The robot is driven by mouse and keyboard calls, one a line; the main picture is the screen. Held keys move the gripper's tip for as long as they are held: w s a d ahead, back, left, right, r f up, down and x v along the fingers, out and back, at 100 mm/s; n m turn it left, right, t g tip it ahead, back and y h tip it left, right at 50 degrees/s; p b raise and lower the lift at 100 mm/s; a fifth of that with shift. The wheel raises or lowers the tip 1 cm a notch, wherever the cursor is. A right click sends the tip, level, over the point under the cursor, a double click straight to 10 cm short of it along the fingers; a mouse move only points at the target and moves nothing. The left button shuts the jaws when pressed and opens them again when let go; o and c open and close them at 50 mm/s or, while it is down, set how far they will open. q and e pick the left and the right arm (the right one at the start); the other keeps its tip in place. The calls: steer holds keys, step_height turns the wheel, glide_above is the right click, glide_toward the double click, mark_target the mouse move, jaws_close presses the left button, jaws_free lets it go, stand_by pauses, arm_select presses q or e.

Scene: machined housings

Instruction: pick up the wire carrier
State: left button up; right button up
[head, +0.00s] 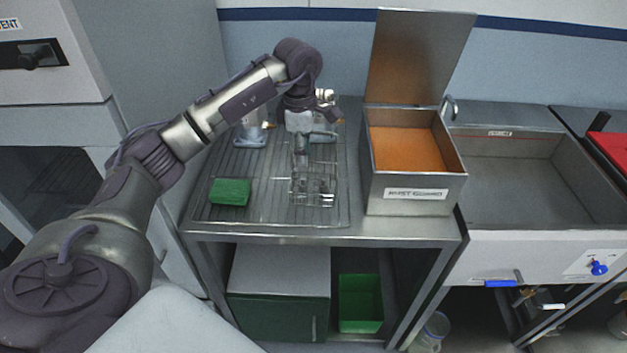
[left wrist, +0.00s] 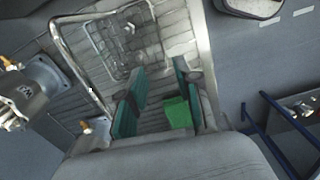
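The wire carrier (head: 314,190) is a small open metal basket standing on the slatted table top, right of the green block. It also shows in the left wrist view (left wrist: 124,42), at the upper middle. My left gripper (head: 301,157) points down just behind and above the carrier in the head view, overlapping its rear edge there. In the left wrist view the two teal fingers of the gripper (left wrist: 158,92) stand apart with nothing held between them. My right gripper is not in view.
A green block (head: 230,192) lies on the slatted table top (head: 262,216). A machined housing (head: 252,131) stands at the back left. An open steel box (head: 412,180) with an orange inside stands right of the carrier. A steel sink (head: 530,185) is farther right.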

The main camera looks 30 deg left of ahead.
arm_select(q)
steer(key=p, duration=0.2)
glide_above(306, 193)
steer(key=a, duration=0.1)
step_height(306, 193, down, 8)
steer(key=shift+f, duration=0.1)
steer(key=shift+f+p, duration=0.2)
steer(key=shift+p, duration=0.1)
steer(key=f+p, duration=0.1)
steer(key=f, duration=0.1)
steer(key=d+f+p, duration=0.1)
steer(key=f, duration=0.1)
steer(key=shift+f, duration=0.2)
steer(key=shift+w+f, duration=0.1)
steer(key=shift+f, duration=0.1)
jaws_close()
